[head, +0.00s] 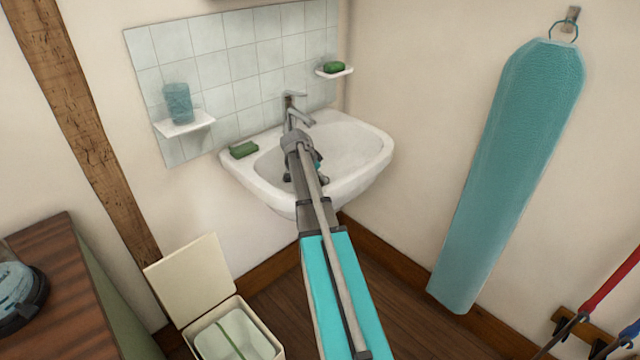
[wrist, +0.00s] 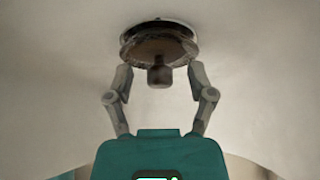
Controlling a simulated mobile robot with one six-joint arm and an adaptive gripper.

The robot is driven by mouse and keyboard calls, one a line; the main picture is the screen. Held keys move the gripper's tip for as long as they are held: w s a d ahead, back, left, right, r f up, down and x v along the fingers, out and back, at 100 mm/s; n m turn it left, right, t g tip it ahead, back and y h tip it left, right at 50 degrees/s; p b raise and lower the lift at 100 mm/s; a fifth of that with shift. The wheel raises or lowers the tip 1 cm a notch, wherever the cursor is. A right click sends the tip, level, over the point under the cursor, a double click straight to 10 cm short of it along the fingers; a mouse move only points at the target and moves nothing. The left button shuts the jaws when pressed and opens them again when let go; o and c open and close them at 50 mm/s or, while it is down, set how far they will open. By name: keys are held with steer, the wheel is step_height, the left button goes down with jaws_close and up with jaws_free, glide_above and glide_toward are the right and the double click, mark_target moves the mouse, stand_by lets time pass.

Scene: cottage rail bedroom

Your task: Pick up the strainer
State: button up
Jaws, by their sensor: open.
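The strainer (wrist: 158,48) shows in the wrist view as a round dark metal disc with a rim and a short dark knob (wrist: 160,76) facing me. It sits at the drain of the white washbasin (head: 362,150). My gripper (wrist: 160,78) is open, with one finger on each side of the knob and clear space between each finger and the knob. In the head view my gripper (head: 306,182) is down inside the basin, and my arm hides the strainer there.
A tap (head: 298,112) stands at the basin's back, near my wrist. A green soap bar (head: 243,150) lies on the basin's left rim. A shelf (head: 184,125) with a blue cup (head: 178,102) is up left. An open bin (head: 237,330) stands below.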

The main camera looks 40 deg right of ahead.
stand_by(0.5)
jaws_close()
